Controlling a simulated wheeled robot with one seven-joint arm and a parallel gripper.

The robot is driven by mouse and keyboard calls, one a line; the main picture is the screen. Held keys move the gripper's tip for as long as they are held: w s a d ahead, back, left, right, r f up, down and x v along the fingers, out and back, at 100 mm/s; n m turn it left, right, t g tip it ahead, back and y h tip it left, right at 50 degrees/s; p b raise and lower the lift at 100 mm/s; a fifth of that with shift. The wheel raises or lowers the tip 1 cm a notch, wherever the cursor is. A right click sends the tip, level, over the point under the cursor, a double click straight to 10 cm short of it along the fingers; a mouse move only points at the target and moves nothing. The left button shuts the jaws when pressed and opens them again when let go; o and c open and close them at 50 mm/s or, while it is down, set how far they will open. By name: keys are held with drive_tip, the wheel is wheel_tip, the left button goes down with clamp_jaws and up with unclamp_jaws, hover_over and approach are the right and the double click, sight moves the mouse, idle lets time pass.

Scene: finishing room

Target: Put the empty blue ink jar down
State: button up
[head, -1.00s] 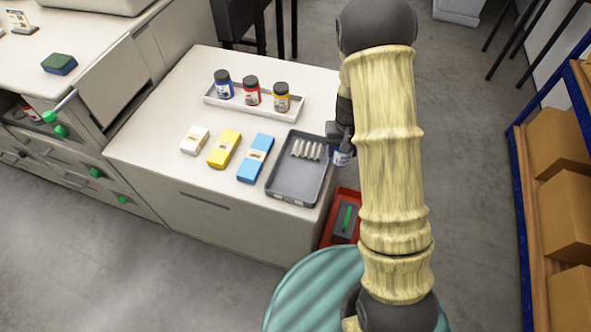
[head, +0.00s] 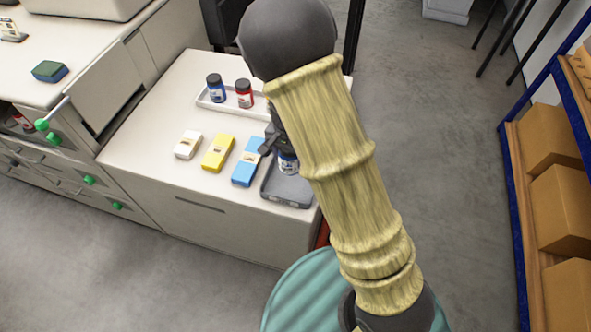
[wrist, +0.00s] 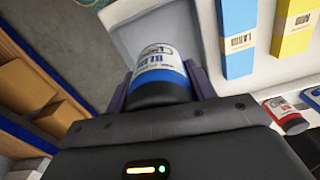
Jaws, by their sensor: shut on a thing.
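The blue ink jar (head: 288,163) has a white label, a blue band and a dark cap. In the wrist view the jar (wrist: 161,68) sits between the two fingers of my gripper (wrist: 160,85), which is shut on it. In the head view my gripper (head: 270,146) holds it over the grey tray (head: 288,198). I cannot tell whether the jar touches the tray. My arm hides much of the tray and the white strips seen in it earlier.
A white holder (head: 203,103) behind carries another blue jar (head: 215,88) and a red jar (head: 244,93). White (head: 188,145), yellow (head: 218,153) and blue (head: 247,163) boxes lie left of the tray. The cabinet top in front of the boxes is clear.

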sight(289, 170)
idle(0.3)
drive_tip(key=shift+f, duration=3.1)
drive_tip(key=shift+f, duration=1.9)
drive_tip(key=shift+f, duration=0.1)
drive_tip(key=o, duration=1.1)
